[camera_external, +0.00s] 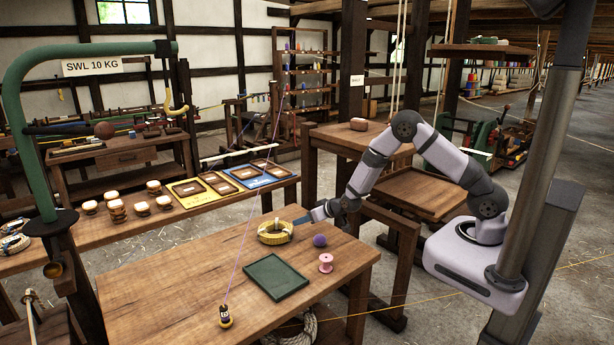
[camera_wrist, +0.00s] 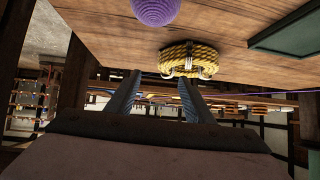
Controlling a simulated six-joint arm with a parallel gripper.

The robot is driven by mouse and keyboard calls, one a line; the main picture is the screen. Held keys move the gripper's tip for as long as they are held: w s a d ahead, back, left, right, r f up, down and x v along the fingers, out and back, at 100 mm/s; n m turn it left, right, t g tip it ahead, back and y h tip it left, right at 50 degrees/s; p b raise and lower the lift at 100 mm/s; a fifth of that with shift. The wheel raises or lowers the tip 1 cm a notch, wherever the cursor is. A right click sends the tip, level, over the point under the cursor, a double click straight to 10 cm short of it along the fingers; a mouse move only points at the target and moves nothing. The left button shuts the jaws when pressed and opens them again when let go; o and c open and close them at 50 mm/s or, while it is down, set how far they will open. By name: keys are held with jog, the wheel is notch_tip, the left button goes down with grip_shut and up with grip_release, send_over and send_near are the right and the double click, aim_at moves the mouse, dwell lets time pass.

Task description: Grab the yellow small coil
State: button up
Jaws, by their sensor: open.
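The yellow small coil (camera_external: 275,232) lies on the wooden table near its back edge, a ring of yellow rope with pale ties. It also shows in the wrist view (camera_wrist: 190,58), ahead of the fingers and a little to the right of centre. My gripper (camera_external: 300,219) is low over the table's back edge, just to the right of the coil. In the wrist view the two fingers of my gripper (camera_wrist: 158,85) stand apart with nothing between them. The right finger's tip is close to the coil; I cannot tell whether they touch.
A purple ball (camera_external: 320,240) sits on the table right of the coil. A pink spool (camera_external: 326,263) and a green tray (camera_external: 275,277) stand nearer the front. A purple line rises from a small weight (camera_external: 225,317). The table's left front is clear.

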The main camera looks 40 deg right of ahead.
aim_at(284, 222)
jog(key=shift+w+a+f+t, duration=0.55)
jog(key=shift+a+f+t, duration=0.1)
jog(key=shift+a, duration=0.1)
jog(key=shift+w+a+f+t, duration=0.5)
jog(key=shift+w+a+t, duration=0.05)
jog(key=shift+a+t, duration=0.15)
jog(key=shift+w, duration=0.15)
jog(key=shift+x, duration=0.95)
jog(key=shift+d, duration=0.1)
jog(key=shift+w+d+f+p, duration=0.15)
jog(key=shift+w+p, duration=0.3)
jog(key=shift+p, duration=0.1)
jog(key=x, duration=0.1)
jog(key=p+x, duration=0.1)
jog(key=shift+w+d+f, duration=0.15)
jog(key=shift+w+d, duration=0.1)
jog(key=shift+w, duration=0.05)
jog(key=shift+x, duration=0.8)
grip_shut()
